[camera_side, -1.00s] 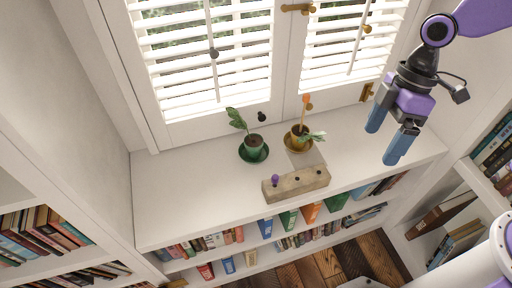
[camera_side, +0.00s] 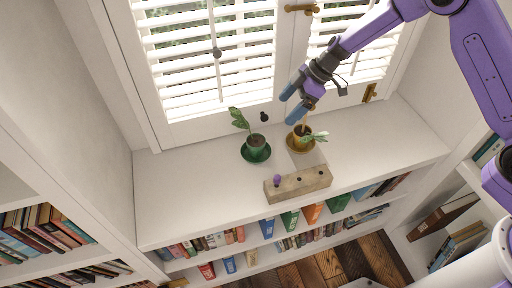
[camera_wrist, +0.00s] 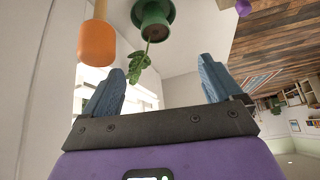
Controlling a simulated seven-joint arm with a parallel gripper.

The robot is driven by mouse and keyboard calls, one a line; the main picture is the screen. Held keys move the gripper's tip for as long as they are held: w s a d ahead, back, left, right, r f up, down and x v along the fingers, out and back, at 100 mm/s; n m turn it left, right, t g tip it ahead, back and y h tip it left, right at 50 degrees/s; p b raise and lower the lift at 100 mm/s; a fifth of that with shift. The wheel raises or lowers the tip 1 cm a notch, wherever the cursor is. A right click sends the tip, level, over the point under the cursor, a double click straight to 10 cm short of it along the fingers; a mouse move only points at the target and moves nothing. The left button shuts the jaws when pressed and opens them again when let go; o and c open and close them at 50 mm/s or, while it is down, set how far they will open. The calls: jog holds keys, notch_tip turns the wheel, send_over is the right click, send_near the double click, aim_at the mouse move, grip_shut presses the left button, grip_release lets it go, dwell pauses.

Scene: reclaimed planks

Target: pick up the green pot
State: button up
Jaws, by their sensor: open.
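The green pot (camera_side: 256,143) stands upright on a green saucer (camera_side: 245,154) on the white shelf top, with a leafy plant in it. In the wrist view the green pot (camera_wrist: 154,22) shows at the top, beyond the fingertips, with its leaves hanging toward my gripper. My gripper (camera_side: 291,101) has blue fingers and is open and empty. It is up and to the right of the green pot in the side view, above the yellow pot, and apart from the green pot. In the wrist view my gripper (camera_wrist: 160,82) has its two fingers spread wide.
The orange tip (camera_wrist: 96,43) shows large and close in the wrist view. A wooden block (camera_side: 308,182) with a purple knob lies in front. The shelf's left part is clear.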

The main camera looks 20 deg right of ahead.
jog(key=f, duration=0.1)
send_over(256, 141)
jog(key=s+d, duration=0.1)
jog(key=d, duration=0.2)
notch_tip(256, 141, down, 10)
jog(key=shift+x, duration=2.65)
jog(key=shift+s+a+r, duration=0.1)
jog(key=shift+a, duration=0.1)
jog(key=c, duration=1.3)
jog(key=shift+r, duration=0.1)
